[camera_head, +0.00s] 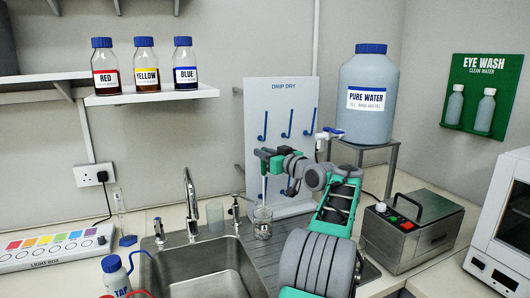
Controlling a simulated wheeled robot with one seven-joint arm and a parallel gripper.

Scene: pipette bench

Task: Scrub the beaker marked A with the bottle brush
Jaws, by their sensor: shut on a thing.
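My gripper (264,156) is in front of the drip dry board, at the end of my green and grey arm. It is shut on the upper end of a thin upright rod, which looks like the bottle brush (264,188). The rod points down toward a clear glass beaker (263,216) beside the sink, and its lower end appears to be inside the beaker. The bristles are hard to make out through the glass. A second clear beaker (215,215) stands behind the sink, left of the first. I cannot read a letter on either beaker.
The steel sink (205,270) has a tall tap (189,200). The drip dry board (282,120) with blue hooks stands behind. A pure water tank (366,115) stands on a frame at right, above a grey metal box (412,235). A tap bottle (115,278) is front left.

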